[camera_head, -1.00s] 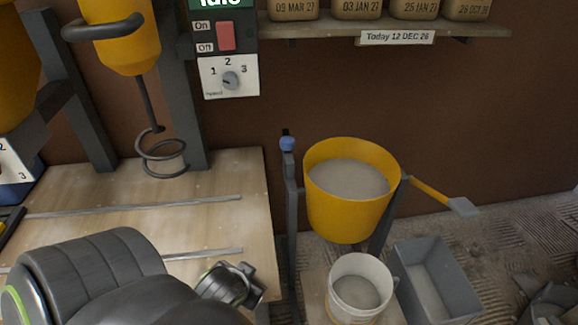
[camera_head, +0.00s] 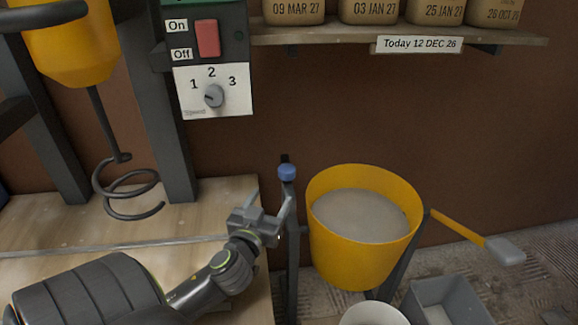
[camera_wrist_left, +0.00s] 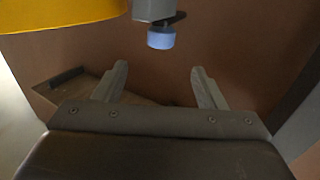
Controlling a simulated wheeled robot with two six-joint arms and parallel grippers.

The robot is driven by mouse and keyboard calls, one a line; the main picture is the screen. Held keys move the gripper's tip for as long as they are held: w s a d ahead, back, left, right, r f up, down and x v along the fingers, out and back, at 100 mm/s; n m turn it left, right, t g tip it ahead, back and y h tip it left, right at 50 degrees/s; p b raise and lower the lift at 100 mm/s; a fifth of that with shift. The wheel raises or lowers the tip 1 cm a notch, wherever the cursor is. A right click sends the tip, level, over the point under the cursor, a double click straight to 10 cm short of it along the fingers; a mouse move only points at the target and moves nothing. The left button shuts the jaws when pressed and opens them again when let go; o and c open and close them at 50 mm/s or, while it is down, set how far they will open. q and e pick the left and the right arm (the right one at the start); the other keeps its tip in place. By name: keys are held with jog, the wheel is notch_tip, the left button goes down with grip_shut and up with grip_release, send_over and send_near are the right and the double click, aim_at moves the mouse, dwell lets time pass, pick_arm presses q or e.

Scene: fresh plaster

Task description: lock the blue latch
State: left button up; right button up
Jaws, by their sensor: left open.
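The blue latch (camera_head: 288,172) is a small blue knob on top of a grey upright post, just left of the yellow bucket (camera_head: 362,250) of pale plaster. It also shows in the left wrist view (camera_wrist_left: 161,38), high in the picture, beyond and above the fingertips. My left gripper (camera_head: 280,215) is just below and left of the blue latch, and looks apart from it. In the left wrist view its two fingers (camera_wrist_left: 158,80) stand wide apart with nothing between them. My right gripper is not in view.
The yellow handle (camera_head: 460,236) with a grey end sticks out right of the bucket. A white tub (camera_head: 374,316) and a grey bin (camera_head: 440,300) stand below. A mixer whisk (camera_head: 128,190) hangs over the wooden bench (camera_head: 200,215) at left.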

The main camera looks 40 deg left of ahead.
aim_at(290, 165)
pick_arm(q)
jog(key=x, duration=1.5)
jog(key=c, duration=1.4)
